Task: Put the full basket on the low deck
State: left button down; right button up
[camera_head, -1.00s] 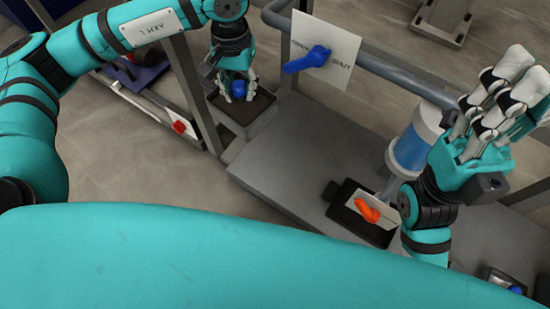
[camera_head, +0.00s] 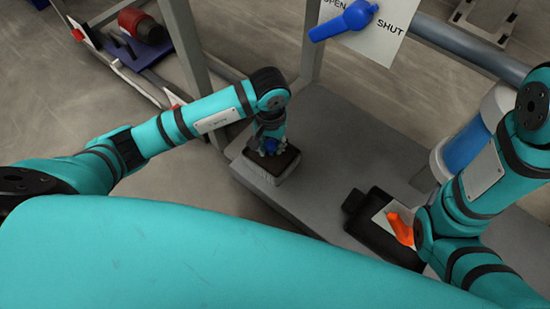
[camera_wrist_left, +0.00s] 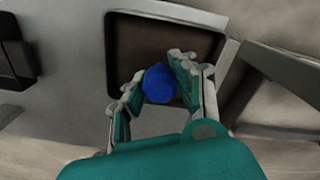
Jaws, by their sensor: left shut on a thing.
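The basket (camera_head: 262,177) is a small grey box with dark brown contents and a blue knob (camera_head: 270,146) above its middle. It is over the left end of the grey low deck (camera_head: 335,130); I cannot tell whether its base touches the deck. My left gripper (camera_head: 268,150) points down and is shut on the blue knob. In the left wrist view the fingers (camera_wrist_left: 152,85) close around the knob (camera_wrist_left: 159,84), with the basket rim (camera_wrist_left: 108,55) and brown contents behind. My right gripper is out of view; only its arm shows at the right.
Frame posts (camera_head: 312,45) rise behind the basket. A blue lever (camera_head: 345,20) sits on an OPEN/SHUT sign.

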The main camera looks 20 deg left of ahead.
aim_at(272, 154)
pick_arm(q)
jog(key=shift+f, duration=0.6)
notch_tip(272, 154, down, 2)
jog(key=shift+f+b, duration=0.25)
jog(key=shift+b, duration=0.85)
jog(key=shift+w+f, duration=0.1)
jog(key=shift+f, duration=0.2)
jog(key=shift+f, duration=0.1)
jog(key=c, duration=1.5)
grip_release()
jog(key=shift+f+b, duration=0.1)
jog(key=shift+b, duration=0.2)
jog(key=o, duration=0.5)
jog(key=shift+c, duration=0.2)
